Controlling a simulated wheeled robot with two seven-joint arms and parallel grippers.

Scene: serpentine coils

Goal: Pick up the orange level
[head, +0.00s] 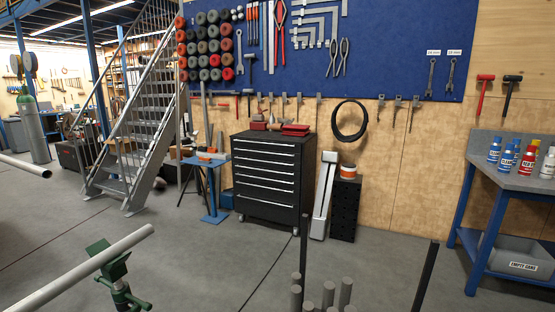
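I cannot make out a level for certain. A small orange item (205,159) lies on top of a blue stand (214,198) left of the black tool cabinet; it is too small to tell whether it is the level. Red items (295,129) lie on top of the black tool cabinet (268,180), and their kind is unclear. Neither of my grippers shows in the head view.
A metal staircase (141,110) stands at the left. In front, a grey pipe (85,270) rests by a green stand (110,262). Dark posts and grey rods (328,296) rise at bottom centre. A workbench (508,172) with spray cans is at the right. Open floor lies between.

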